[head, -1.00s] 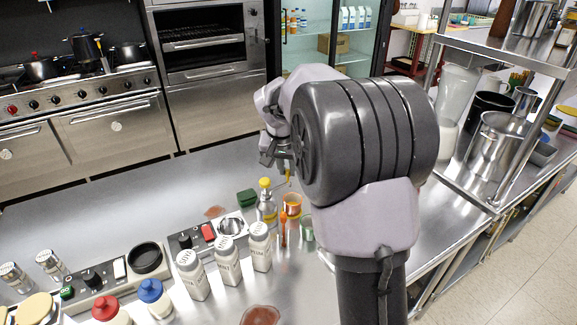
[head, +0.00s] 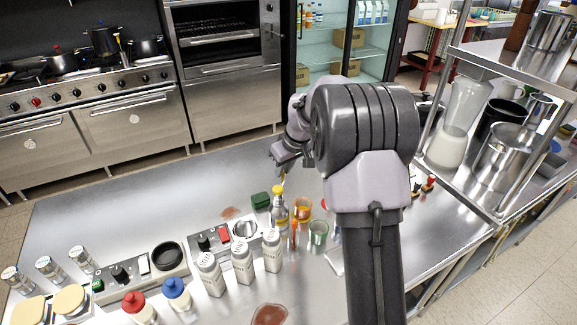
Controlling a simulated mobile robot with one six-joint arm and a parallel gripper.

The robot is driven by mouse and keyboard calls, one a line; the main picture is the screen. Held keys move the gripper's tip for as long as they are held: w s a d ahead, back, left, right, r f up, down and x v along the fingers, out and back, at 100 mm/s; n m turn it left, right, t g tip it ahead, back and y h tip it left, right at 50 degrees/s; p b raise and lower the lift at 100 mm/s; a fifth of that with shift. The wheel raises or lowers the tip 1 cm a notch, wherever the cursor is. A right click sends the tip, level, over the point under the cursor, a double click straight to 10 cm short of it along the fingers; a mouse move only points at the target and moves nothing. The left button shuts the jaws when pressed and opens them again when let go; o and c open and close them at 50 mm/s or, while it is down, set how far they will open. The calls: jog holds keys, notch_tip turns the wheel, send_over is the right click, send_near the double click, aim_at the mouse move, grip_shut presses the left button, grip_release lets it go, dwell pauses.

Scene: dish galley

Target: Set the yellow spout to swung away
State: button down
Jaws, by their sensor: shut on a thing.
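The yellow spout (head: 283,179) is a thin yellow piece just above a steel bottle with a yellow cap (head: 278,189). The bottle (head: 279,211) stands upright on the steel counter. My gripper (head: 282,172) reaches down from above and is shut on the yellow spout. The spout shows only as a short sliver below my fingers; the rest is hidden by them. Its exact angle is hard to tell at this size.
A green block (head: 261,200) lies left of the bottle. An orange-filled glass (head: 302,208) and a green cup (head: 319,233) stand close on the right. White shakers (head: 242,259) and a red-switched box (head: 211,240) are in front. The counter behind (head: 150,200) is clear.

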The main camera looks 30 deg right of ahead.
jog(key=shift+w+a+n+y, duration=0.3)
jog(key=shift+a+n+y, duration=0.15)
jog(key=shift+n, duration=0.55)
jog(key=c, duration=1.4)
grip_release()
jog(key=shift+a, duration=0.1)
jog(key=shift+p, duration=0.3)
jog(key=p+v, duration=0.1)
jog(key=v, duration=0.4)
jog(key=p+v, duration=0.2)
jog(key=v, duration=0.4)
jog(key=p+v, duration=0.1)
jog(key=v, duration=0.5)
jog(key=shift+w+r+p, duration=0.2)
jog(key=shift+r+p, duration=0.05)
jog(key=shift+p, duration=0.1)
